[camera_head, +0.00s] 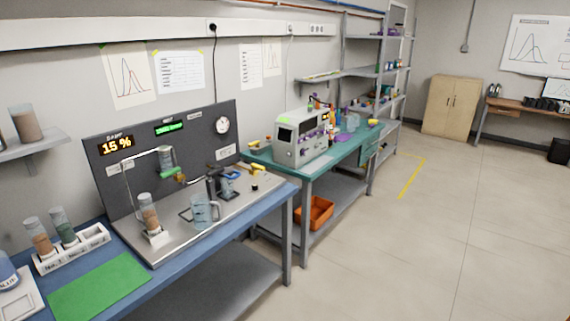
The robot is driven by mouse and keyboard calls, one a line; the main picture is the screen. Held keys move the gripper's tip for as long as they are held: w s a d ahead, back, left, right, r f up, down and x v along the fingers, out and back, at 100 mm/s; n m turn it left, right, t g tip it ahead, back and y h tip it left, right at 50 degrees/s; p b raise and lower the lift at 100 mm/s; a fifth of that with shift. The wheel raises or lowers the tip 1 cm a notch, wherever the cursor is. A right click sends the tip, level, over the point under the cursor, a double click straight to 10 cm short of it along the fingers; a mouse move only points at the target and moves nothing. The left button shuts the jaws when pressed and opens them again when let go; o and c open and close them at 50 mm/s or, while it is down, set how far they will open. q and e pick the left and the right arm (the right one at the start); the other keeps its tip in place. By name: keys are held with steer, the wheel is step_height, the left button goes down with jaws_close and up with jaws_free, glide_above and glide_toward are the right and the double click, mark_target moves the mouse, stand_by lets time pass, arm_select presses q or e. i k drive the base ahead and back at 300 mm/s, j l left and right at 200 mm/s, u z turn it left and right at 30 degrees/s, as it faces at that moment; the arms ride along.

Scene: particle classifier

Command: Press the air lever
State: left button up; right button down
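The particle classifier stands on the near blue bench, with a dark back panel (190,130) and a steel base plate (185,235). The panel carries a "15 %" display (117,144), a green display (170,128) and a round gauge (222,125). I cannot tell which small part is the air lever. Neither of my grippers is in view.
A brown-filled tube (149,213) and a clear beaker (203,212) stand on the plate. A white rack (72,249) with tubes and a green mat (100,287) are at the left. A teal bench (325,158) stands beyond. The floor (430,240) at right is clear.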

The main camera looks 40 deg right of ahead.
mark_target(254, 166)
steer(key=i+l+z, duration=0.2)
steer(key=z, duration=0.25)
steer(key=i+l+z, duration=0.2)
steer(key=z, duration=0.25)
steer(key=i+z, duration=0.65)
steer(key=i, duration=0.45)
steer(key=i+j+z, duration=0.1)
steer(key=i+z, duration=0.2)
steer(key=i, duration=0.45)
steer(key=i+u, duration=0.35)
steer(key=i+l+u, duration=0.2)
steer(key=u, duration=0.2)
steer(key=i+l+u, duration=0.35)
steer(key=u, duration=0.3)
steer(key=i+j, duration=0.05)
